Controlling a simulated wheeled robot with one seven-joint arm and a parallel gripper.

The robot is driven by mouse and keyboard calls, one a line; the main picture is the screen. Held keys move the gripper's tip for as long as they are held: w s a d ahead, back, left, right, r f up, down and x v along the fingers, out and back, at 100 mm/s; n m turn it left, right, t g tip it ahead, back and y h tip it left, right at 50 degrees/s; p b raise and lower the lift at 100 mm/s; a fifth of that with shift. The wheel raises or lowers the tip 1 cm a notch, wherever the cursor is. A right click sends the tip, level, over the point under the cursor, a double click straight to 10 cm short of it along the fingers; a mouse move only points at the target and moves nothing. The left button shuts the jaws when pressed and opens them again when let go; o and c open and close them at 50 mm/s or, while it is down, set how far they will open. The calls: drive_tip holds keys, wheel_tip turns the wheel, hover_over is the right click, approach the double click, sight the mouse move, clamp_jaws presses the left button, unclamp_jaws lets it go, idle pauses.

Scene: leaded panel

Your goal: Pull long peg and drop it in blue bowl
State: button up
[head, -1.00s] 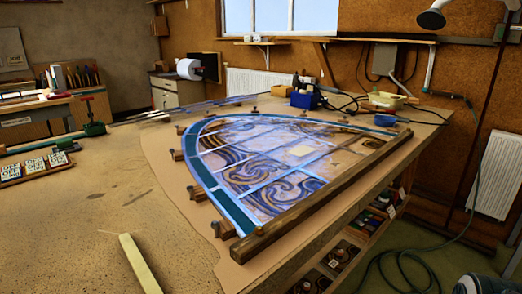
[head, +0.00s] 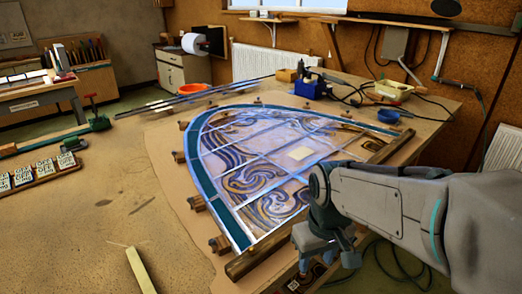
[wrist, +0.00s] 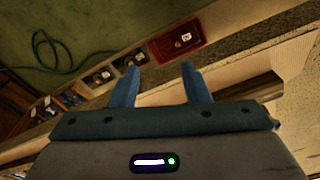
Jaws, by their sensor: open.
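Several small wooden pegs stand around the curved edge of the leaded panel (head: 250,160), such as a near peg (head: 218,244), a left peg (head: 180,157) and a far peg (head: 258,101). I cannot tell which peg is the long one. The blue bowl (head: 388,116) sits on the bench's far right side, beyond the panel. My gripper (head: 326,262) hangs low at the panel's near right corner, over the bench's front edge. In the wrist view my gripper (wrist: 160,82) has its two blue fingers apart with nothing between them.
A dark wooden bar (head: 245,263) borders the panel's near right side, partly hidden by my arm. An orange bowl (head: 196,90) and a blue soldering unit (head: 313,88) stand at the back. A yellowish strip (head: 140,270) lies at the front left.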

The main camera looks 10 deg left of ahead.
sight(252, 249)
drive_tip(key=w+a+r+n+p, duration=0.2)
drive_tip(key=a+r+n+p, duration=0.3)
drive_tip(key=a+r+p, duration=0.8)
drive_tip(key=shift+n+g, duration=0.4)
drive_tip(key=f, duration=1.2)
drive_tip(key=shift+a+f+p, duration=0.35)
drive_tip(key=shift+a+f, duration=0.05)
clamp_jaws()
drive_tip(key=c, duration=0.8)
unclamp_jaws()
clamp_jaws()
drive_tip(key=shift+r, duration=0.2)
drive_tip(key=shift+r+p, duration=1.15)
drive_tip(key=shift+r, duration=0.45)
